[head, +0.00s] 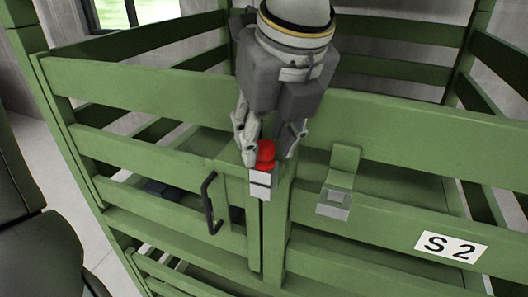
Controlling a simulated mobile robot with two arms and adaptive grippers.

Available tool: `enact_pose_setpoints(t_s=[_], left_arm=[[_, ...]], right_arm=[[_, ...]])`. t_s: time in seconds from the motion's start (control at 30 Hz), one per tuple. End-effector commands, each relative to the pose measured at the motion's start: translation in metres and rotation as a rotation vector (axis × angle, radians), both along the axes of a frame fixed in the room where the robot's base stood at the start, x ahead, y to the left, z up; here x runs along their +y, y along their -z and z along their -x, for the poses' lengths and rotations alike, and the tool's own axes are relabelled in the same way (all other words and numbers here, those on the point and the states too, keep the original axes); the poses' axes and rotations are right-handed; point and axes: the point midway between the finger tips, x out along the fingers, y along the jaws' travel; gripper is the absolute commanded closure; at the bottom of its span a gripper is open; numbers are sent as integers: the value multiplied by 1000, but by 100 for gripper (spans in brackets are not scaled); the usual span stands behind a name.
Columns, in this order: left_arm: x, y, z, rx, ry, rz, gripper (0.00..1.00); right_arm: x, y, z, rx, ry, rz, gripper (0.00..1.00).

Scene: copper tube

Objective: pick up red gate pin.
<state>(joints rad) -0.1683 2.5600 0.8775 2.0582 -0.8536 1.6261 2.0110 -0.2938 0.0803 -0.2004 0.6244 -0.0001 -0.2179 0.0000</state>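The red gate pin (264,156) is at the top of a light grey latch block (259,188) on the green gate post. Only its red top shows; any lower part is hidden. My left gripper (269,153) points down from above, with one finger on each side of the red top. The fingers are apart. The left finger is close beside the pin, and a small gap shows between the pin and the right finger. I cannot tell whether the left finger touches it. My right gripper is not in view.
Green rails (150,92) form a pen around the gate. A dark handle (210,203) is left of the latch. A green bracket with a grey block (333,203) is to the right, near a white "S 2" sign (450,246). A window (128,12) is behind.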

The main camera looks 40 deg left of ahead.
Motion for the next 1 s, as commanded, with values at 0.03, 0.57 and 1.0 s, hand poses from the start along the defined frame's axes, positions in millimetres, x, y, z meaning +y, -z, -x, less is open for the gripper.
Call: enact_pose_setpoints(t_s=[0.03, 0.57, 1.0], left_arm=[[3, 4, -1, 3, 0, -2, 63], [6, 19, -4, -1, 1, 2, 80], [6, 16, -5, -4, 0, 2, 100]], right_arm=[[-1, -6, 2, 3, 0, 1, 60], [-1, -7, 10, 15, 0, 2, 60], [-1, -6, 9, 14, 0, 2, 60]])
